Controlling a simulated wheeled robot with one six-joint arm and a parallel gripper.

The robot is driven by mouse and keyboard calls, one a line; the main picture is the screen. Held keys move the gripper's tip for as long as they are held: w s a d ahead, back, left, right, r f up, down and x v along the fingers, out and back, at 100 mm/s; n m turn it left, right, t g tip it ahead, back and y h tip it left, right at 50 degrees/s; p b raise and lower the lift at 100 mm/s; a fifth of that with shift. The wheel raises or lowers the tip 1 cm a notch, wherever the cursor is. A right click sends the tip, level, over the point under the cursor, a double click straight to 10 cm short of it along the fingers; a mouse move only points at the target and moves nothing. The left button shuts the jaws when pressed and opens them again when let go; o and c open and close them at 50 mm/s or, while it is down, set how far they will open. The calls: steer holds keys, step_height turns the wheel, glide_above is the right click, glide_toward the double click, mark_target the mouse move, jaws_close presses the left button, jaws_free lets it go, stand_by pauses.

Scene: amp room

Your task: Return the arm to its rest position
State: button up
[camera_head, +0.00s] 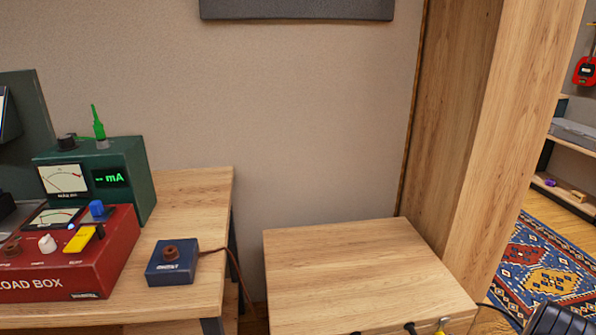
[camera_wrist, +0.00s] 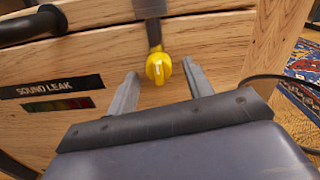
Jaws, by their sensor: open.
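My gripper (camera_wrist: 160,92) shows in the wrist view with its two grey fingers spread apart and nothing held between them. In the head view the gripper does not show clearly. A dark rounded part of my arm is at the bottom right corner there. The wooden cabinet's top (camera_head: 350,270) is bare.
A desk (camera_head: 190,200) at left holds a red load box (camera_head: 75,265), a green mA meter (camera_head: 125,165) and a small blue box (camera_head: 172,262). A wooden post (camera_head: 490,130) stands right of the cabinet. A "SOUND LEAK" label (camera_wrist: 50,88) and black handle (camera_wrist: 35,25) are on the cabinet front.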

steer(key=shift+s+m+p, duration=0.4)
steer(key=shift+m+p, duration=0.15)
steer(key=shift+m, duration=0.45)
steer(key=shift+a, duration=0.1)
